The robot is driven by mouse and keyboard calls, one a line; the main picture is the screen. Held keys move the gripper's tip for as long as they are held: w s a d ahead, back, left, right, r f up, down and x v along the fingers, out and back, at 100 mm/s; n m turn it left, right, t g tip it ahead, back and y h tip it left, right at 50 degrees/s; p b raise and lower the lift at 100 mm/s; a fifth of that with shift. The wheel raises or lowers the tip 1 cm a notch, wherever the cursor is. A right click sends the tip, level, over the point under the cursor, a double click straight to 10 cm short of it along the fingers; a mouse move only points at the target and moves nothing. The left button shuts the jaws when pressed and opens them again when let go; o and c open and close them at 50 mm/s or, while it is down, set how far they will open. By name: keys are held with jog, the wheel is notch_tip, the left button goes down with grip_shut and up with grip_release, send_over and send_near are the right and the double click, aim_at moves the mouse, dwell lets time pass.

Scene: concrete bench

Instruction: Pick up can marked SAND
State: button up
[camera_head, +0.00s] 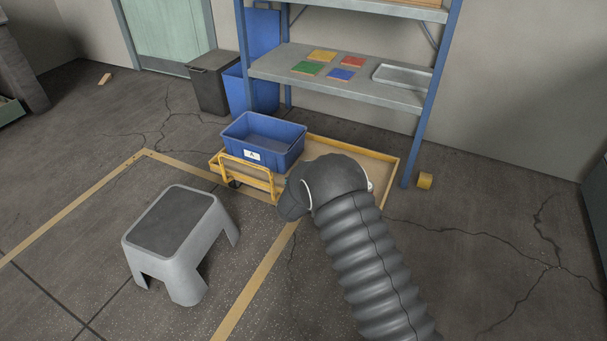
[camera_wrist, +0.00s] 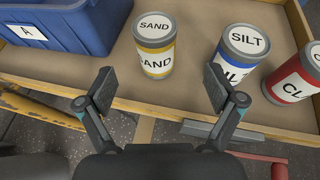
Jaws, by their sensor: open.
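The can marked SAND (camera_wrist: 156,50) stands upright on the yellow-edged cart deck (camera_wrist: 120,70) in the wrist view. It has a yellow band, a white label and a white lid with the word SAND. My gripper (camera_wrist: 160,88) is open and empty, its two fingers apart just on the near side of the can, with the can beyond the gap between them. In the head view my arm hides the cans and the gripper's fingers.
The blue-banded SILT can (camera_wrist: 240,58) stands close to the right finger, with a red-banded can (camera_wrist: 292,78) further right. A blue bin marked A (camera_head: 262,140) sits on the deck's left. A shelf (camera_head: 340,82) stands behind the cart, and a grey step stool (camera_head: 178,240) at front left.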

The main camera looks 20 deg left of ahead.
jog(key=shift+a+x, duration=0.15)
jog(key=shift+x, duration=2.05)
jog(key=shift+a+x, duration=0.15)
jog(key=shift+x, duration=2.05)
jog(key=shift+r, duration=0.15)
jog(key=c, duration=1.6)
jog(key=shift+r, duration=0.15)
